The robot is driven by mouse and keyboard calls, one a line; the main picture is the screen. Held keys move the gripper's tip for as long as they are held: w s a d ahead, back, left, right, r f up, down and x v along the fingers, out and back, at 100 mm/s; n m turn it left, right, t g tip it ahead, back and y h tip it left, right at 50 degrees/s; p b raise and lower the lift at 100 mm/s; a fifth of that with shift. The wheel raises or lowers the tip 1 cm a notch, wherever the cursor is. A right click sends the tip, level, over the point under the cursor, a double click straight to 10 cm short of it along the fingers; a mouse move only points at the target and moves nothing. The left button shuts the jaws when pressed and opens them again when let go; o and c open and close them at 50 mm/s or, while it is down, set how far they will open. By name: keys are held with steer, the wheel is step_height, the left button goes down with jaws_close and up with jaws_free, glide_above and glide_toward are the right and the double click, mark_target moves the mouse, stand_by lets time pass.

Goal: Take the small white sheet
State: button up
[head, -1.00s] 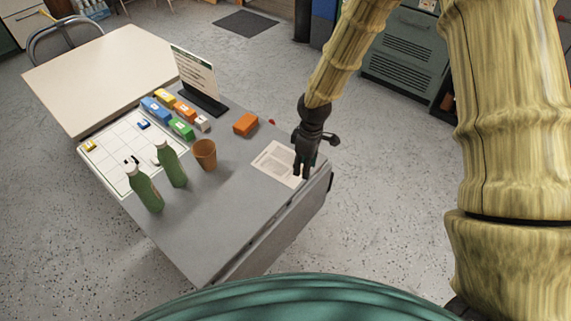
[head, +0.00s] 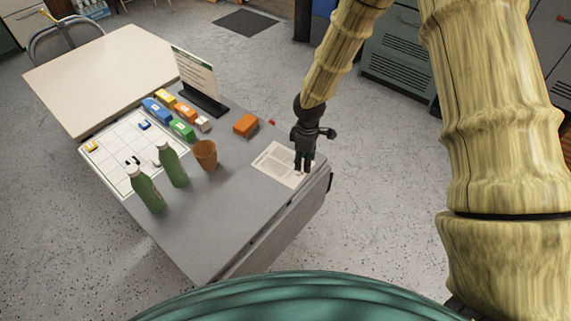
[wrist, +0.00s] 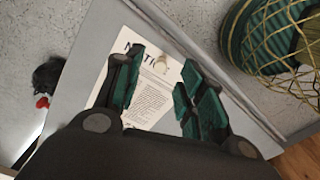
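The small white sheet (head: 276,163) lies flat on the grey table near its right-hand corner, with printed text on it. My gripper (head: 302,170) points down over the sheet's right part. In the wrist view the sheet (wrist: 150,98) carries a heading, partly hidden, that seems to read "NOTICE". It shows between the green-padded fingers of my gripper (wrist: 160,95), which are apart with nothing clearly held. A small cream round thing (wrist: 160,66) shows near the heading; I cannot tell what it is. The gripper body hides the sheet's near part.
On the grey table (head: 215,225) stand two green bottles (head: 145,188), a brown cup (head: 205,155), an orange block (head: 246,125), several coloured blocks (head: 183,129), a white grid board (head: 117,152) and an upright sign (head: 195,77). The table's front middle is clear.

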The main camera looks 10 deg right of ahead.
steer(key=shift+a+f+p, duration=0.2)
steer(key=shift+f+p, duration=0.2)
steer(key=shift+f, duration=0.35)
steer(key=shift+a+f+p, duration=0.15)
steer(key=shift+f+p, duration=0.25)
steer(key=shift+f, duration=0.3)
steer(key=shift+w+f, duration=0.1)
steer(key=shift+f, duration=0.95)
jaws_close()
